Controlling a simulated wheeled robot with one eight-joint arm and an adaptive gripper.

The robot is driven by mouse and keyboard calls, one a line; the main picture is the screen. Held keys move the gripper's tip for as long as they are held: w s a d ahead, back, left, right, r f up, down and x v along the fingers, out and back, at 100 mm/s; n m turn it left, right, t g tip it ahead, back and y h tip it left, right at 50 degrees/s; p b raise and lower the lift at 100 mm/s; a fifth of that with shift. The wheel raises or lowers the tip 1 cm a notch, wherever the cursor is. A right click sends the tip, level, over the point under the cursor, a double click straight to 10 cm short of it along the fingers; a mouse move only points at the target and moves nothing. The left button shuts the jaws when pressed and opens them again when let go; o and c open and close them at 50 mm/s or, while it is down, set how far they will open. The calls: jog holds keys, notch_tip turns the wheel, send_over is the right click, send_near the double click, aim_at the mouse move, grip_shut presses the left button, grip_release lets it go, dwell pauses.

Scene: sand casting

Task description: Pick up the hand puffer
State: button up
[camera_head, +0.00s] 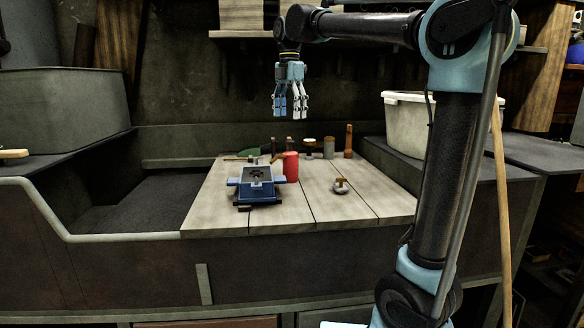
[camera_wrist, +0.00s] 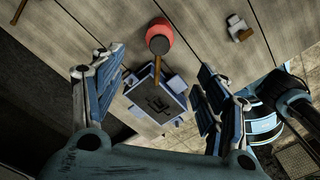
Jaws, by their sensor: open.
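The hand puffer, which seems to be the red, rounded body with a thin brown stem, stands on the plank tabletop just behind the blue moulding box; its red body (camera_head: 291,168) shows in the head view. In the wrist view the red body (camera_wrist: 159,38) is at upper middle, with its stem pointing down over the box. My gripper (camera_head: 289,108) hangs fingers-down in the air, well above the table and the puffer. In the wrist view my gripper (camera_wrist: 160,70) has its fingers wide apart, with nothing between them.
The blue moulding box (camera_head: 257,187) sits in front of the puffer. A small knobbed metal tool (camera_head: 341,188) lies to the right. Several small jars and tools line the table's back. A white tub (camera_head: 408,115) stands at right. The plank table (camera_head: 372,205) is clear at front right.

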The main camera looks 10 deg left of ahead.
send_near(291, 160)
jog(key=f, duration=0.2)
jog(key=w+f, duration=0.2)
jog(key=f, duration=0.1)
jog(key=shift+w+a+f, duration=0.15)
jog(key=shift+a+f, duration=0.15)
jog(key=shift+a, duration=0.05)
jog(key=shift+w+d+f, duration=0.1)
jog(key=shift+f, duration=1.25)
jog(key=shift+w+f, duration=0.1)
jog(key=shift+f, duration=1.2)
jog(key=shift+c, duration=0.6)
jog(key=c, duration=1.4)
jog(key=shift+o, duration=0.2)
